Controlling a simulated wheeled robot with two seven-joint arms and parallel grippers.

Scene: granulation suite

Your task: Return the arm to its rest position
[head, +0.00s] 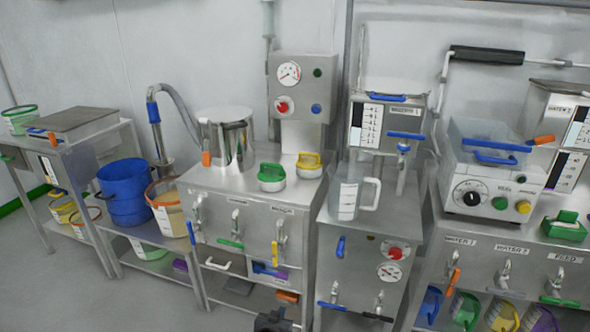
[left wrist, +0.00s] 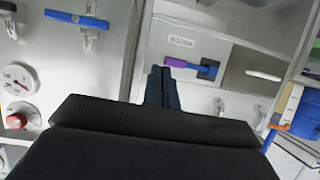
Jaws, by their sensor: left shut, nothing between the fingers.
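My left gripper (head: 275,321) shows as a small dark shape at the bottom edge of the head view, in front of the middle steel cabinet (head: 250,215). In the left wrist view its dark fingers (left wrist: 166,88) are together, with nothing between them. Most of the left arm is outside the head view. In the left wrist view the fingers stand before a pale cabinet front with a purple and blue item (left wrist: 195,66) on it. The gripper appears clear of the cabinet, though the exact gap cannot be told. My right gripper is in neither view.
A steel pot (head: 232,140) and green (head: 271,177) and yellow (head: 309,165) handled items stand on the middle cabinet. Valve handles stick out from the cabinet fronts. Open floor (head: 75,290) lies at lower left.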

